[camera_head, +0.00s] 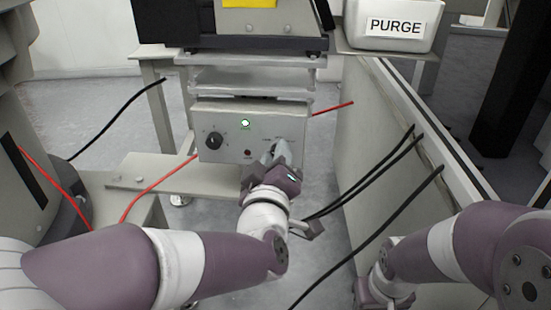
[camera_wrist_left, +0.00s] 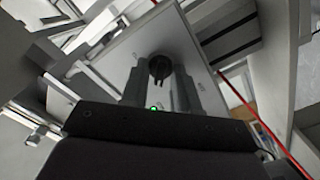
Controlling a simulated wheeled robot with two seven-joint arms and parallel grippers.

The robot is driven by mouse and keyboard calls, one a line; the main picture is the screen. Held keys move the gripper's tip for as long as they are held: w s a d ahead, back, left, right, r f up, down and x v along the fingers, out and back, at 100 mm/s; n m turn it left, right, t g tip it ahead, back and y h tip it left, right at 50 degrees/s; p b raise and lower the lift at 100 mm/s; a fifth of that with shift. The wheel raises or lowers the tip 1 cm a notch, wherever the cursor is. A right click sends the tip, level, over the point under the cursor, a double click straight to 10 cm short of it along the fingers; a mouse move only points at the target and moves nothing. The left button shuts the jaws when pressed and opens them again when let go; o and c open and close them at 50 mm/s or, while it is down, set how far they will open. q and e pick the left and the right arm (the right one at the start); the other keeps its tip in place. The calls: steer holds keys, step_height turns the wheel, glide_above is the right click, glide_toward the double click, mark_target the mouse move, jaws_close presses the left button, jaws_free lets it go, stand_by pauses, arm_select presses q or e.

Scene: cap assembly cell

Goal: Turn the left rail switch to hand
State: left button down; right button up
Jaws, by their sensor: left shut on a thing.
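A grey control panel (camera_head: 228,118) faces me below the machine. I cannot read the knob's setting or the small labels. My right arm shows at the lower right, but its fingers are out of view.
A white PURGE bin (camera_head: 394,24) stands at the upper right. Black cables (camera_head: 385,170) hang from the bench side on the right. A red cable (camera_head: 150,187) runs left of the panel. A flat ledge (camera_head: 140,179) lies below it at left.

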stand_by(0.3)
arm_select(q)
steer(key=c, duration=0.9)
jaws_free()
steer(key=shift+o, duration=0.2)
steer(key=shift+s, duration=0.1)
steer(key=s+a+p, duration=0.1)
steer(key=s+p, duration=0.5)
steer(key=s, duration=0.6)
steer(key=shift+s+a, duration=0.2)
steer(key=shift+s, duration=0.05)
